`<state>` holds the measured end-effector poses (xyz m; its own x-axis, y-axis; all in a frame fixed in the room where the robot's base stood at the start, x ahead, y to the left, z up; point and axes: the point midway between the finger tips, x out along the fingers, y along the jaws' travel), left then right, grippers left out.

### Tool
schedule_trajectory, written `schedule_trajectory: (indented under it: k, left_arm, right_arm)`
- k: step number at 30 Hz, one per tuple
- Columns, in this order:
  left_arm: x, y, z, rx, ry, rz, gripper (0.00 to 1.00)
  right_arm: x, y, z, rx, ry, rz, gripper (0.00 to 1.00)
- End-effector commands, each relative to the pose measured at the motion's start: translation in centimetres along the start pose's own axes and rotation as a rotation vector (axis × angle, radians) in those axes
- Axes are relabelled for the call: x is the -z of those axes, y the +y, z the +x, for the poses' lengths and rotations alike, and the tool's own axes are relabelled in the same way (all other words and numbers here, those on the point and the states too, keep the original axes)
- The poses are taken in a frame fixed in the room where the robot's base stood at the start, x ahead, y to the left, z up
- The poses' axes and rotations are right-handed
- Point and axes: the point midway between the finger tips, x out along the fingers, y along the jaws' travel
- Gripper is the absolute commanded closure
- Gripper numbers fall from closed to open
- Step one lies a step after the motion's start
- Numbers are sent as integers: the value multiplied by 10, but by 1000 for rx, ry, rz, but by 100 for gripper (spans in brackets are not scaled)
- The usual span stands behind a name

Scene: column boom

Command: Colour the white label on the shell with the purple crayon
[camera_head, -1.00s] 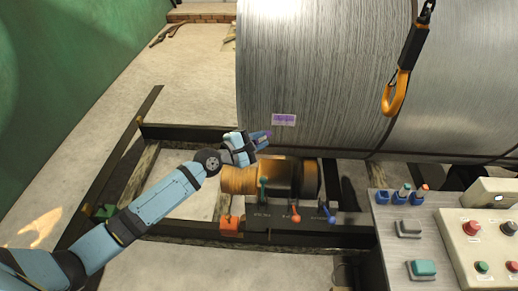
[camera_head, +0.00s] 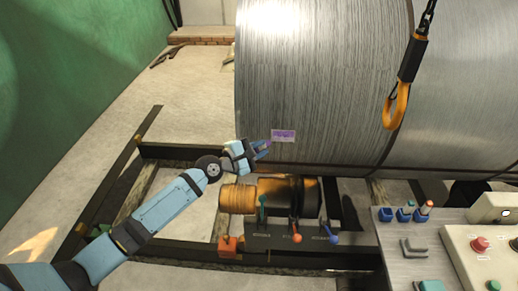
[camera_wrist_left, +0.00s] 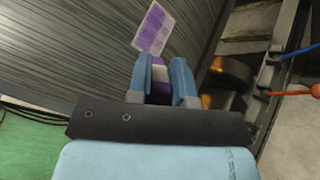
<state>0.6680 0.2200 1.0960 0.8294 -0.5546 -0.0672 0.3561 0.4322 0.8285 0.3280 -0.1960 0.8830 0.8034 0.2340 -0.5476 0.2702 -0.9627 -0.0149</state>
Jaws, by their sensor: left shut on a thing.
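The shell is a large grey ribbed drum (camera_head: 320,85) filling the upper right of the head view. Its label (camera_head: 283,135) sits low on the near left side and looks mostly purple with some white. In the wrist view the label (camera_wrist_left: 154,28) shows purple colouring with pale gaps and a white edge. My left gripper (camera_head: 262,147) is just left of and below the label, shut on the purple crayon (camera_wrist_left: 160,72). The crayon has a pale band; the fingers hide part of it. I cannot tell whether its tip touches the label. My right gripper is out of view.
A winch (camera_head: 270,195) with coloured levers stands below the gripper, on a dark frame (camera_head: 185,152). An orange hook (camera_head: 396,105) hangs before the drum. A control panel (camera_head: 480,250) and a grey table (camera_head: 400,265) with crayons in blue holders are at lower right.

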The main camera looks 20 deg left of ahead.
Motion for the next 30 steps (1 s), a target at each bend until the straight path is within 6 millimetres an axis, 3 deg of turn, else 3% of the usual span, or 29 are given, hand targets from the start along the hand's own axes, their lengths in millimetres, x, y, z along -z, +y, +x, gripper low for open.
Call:
schedule_trajectory:
  k: [24,30]
  left_arm:
    - [9,6,9,-1,0,0,100]
    - [4,6,14,-1,-1,-2,100]
  right_arm:
    - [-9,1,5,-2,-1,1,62]
    - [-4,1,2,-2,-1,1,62]
